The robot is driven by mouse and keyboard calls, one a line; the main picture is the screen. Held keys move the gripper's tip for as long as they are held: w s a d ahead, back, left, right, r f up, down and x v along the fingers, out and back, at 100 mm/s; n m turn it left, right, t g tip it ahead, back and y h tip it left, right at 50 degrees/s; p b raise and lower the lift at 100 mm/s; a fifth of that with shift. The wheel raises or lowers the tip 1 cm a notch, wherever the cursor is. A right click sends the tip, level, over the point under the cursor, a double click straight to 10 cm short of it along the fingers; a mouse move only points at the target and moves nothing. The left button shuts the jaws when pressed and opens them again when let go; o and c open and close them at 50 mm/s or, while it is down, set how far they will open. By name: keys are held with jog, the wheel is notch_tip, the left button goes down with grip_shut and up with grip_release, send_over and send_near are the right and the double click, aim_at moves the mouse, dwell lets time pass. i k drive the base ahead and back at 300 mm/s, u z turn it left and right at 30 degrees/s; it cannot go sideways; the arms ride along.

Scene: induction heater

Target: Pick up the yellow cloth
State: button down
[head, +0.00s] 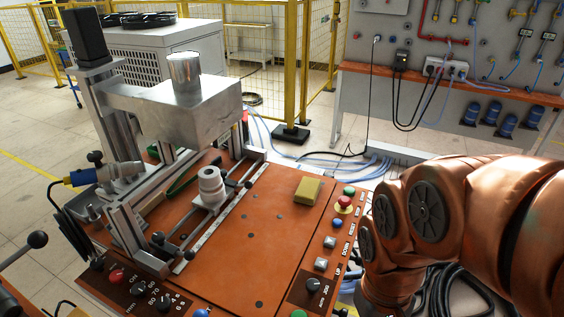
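The yellow cloth (307,191) looks like a small folded block. It lies on the orange top of the induction heater (235,262), near the back right corner, beside the button panel. Nothing covers it. My copper-coloured arm fills the right side of the head view, to the right of the heater and apart from the cloth. My gripper is not in view.
A red emergency stop (344,203) and several buttons line the heater's right edge. A white stepped cylinder (210,188) stands left of the cloth, near a metal column and arm (170,105). Blue hoses (300,150) lie on the floor behind. The tabletop's middle is clear.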

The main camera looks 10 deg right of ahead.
aim_at(307, 193)
jog(key=z, duration=1.85)
jog(key=i, duration=1.35)
jog(key=u, duration=4.4)
